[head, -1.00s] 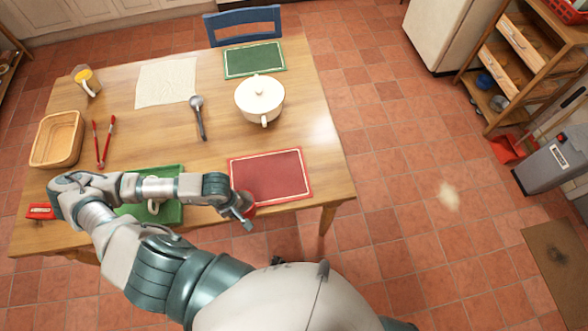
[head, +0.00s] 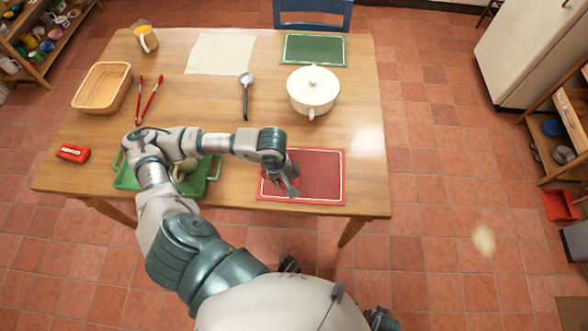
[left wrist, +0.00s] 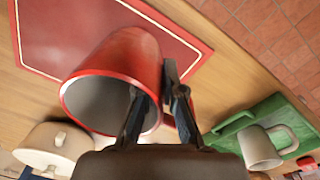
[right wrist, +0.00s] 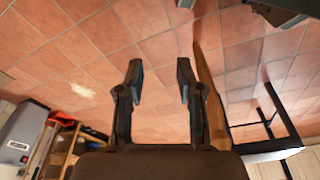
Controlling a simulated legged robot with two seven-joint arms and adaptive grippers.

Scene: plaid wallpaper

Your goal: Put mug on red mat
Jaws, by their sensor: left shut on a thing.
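A red mug (left wrist: 125,75) with a grey inside is gripped at its wall by my left gripper (left wrist: 160,98). It is tilted, with its open end towards the wrist camera. In the head view my left gripper (head: 290,186) is over the left part of the red mat (head: 322,178), which has a pale border line. My arm mostly hides the mug there. The mat also shows behind the mug in the left wrist view (left wrist: 85,22). I cannot tell whether the mug touches the mat. My right gripper (right wrist: 160,76) is open and empty above the tiled floor.
A green tray (head: 125,180) with a pale mug (left wrist: 262,146) stands left of the mat. A white lidded pot (head: 313,92) stands behind the mat. The mat's right part is clear.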

